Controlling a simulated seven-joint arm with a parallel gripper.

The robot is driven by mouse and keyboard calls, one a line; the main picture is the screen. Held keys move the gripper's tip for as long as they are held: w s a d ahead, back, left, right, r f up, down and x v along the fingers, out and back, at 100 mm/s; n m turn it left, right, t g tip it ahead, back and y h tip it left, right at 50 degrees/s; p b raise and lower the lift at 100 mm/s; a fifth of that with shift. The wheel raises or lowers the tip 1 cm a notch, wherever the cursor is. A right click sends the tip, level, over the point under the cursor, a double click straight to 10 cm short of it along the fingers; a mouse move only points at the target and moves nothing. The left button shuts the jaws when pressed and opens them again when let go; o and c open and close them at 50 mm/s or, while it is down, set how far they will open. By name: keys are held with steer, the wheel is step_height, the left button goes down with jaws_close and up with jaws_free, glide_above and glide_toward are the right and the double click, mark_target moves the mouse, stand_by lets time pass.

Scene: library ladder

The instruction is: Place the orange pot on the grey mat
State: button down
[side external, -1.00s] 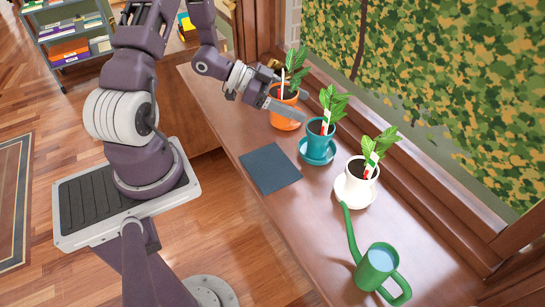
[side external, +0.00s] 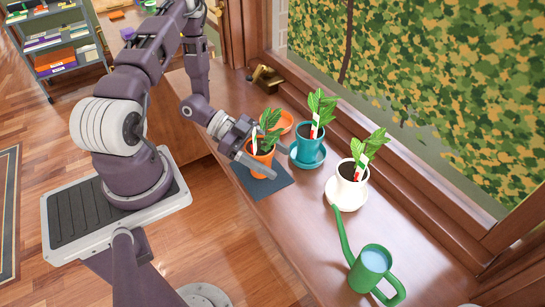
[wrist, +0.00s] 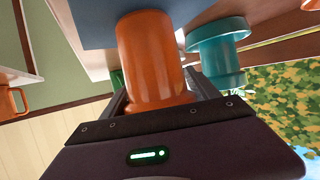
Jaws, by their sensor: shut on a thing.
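The orange pot (side external: 259,166) holds a leafy plant with a red-and-white label. It stands upright over the grey mat (side external: 279,184) in the side view. My gripper (side external: 250,150) is shut on the pot, with fingers on both sides of it. In the wrist view the pot (wrist: 150,60) is between the fingers, its base end against the dark blue-grey mat (wrist: 90,20). Whether the base touches the mat or hangs just above it, I cannot tell. Part of the mat is hidden behind the pot and gripper.
An empty orange saucer (side external: 287,122) lies behind the pot. A teal pot (side external: 311,140) on its saucer stands close at the right. A white pot (side external: 348,187) and a green watering can (side external: 371,268) stand nearer on the wooden sill (side external: 300,222).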

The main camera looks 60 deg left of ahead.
mark_target(250, 143)
steer(key=shift+c, duration=1)
jaws_free()
steer(key=shift+f, duration=0.1)
steer(key=shift+a+r, duration=0.1)
steer(key=shift+r, duration=0.1)
steer(key=v, duration=1.2)
steer(key=shift+w+f, duration=0.1)
